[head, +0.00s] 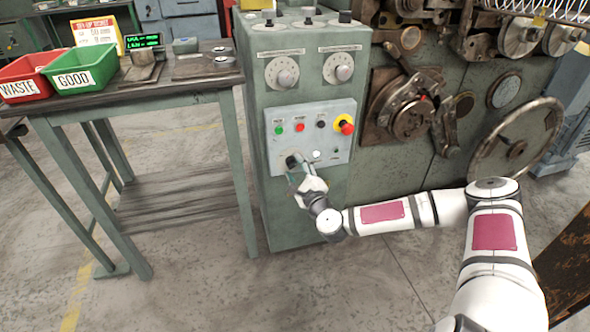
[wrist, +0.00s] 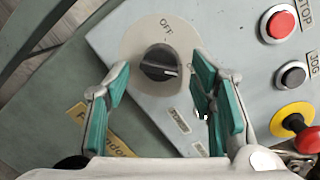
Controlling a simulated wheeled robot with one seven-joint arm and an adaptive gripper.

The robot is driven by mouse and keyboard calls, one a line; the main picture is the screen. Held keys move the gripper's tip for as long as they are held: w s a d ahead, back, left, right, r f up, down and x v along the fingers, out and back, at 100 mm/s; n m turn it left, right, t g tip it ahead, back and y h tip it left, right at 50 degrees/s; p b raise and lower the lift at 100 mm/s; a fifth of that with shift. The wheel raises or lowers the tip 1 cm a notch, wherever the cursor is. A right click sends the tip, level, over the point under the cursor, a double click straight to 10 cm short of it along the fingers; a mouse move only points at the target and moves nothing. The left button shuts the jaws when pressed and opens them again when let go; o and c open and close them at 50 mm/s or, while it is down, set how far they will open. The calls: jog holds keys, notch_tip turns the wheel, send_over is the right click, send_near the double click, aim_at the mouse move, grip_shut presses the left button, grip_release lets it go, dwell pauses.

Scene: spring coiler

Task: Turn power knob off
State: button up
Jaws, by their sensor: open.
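The power knob (wrist: 160,63) is a black rotary knob on a pale round plate marked OFF at its upper side. Its white pointer line points right, away from the OFF mark. In the head view the knob (head: 292,160) sits at the lower left of the grey control panel (head: 340,112), partly hidden by my gripper. My gripper (head: 300,172) is in front of it. In the wrist view my gripper (wrist: 160,85) is open, with one green-padded finger on each side of the knob. I see gaps between the pads and the knob; I cannot tell the depth.
A red button (wrist: 281,24), a black button (wrist: 292,75) and a red emergency stop (wrist: 307,140) on a yellow ring lie right of the knob. A workbench (head: 190,82) with a green GOOD bin (head: 80,72) stands left. A handwheel (head: 515,145) is at right.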

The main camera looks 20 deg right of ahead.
jog(key=shift+w+a, duration=0.1)
jog(key=shift+w, duration=0.4)
jog(key=c, duration=1.1)
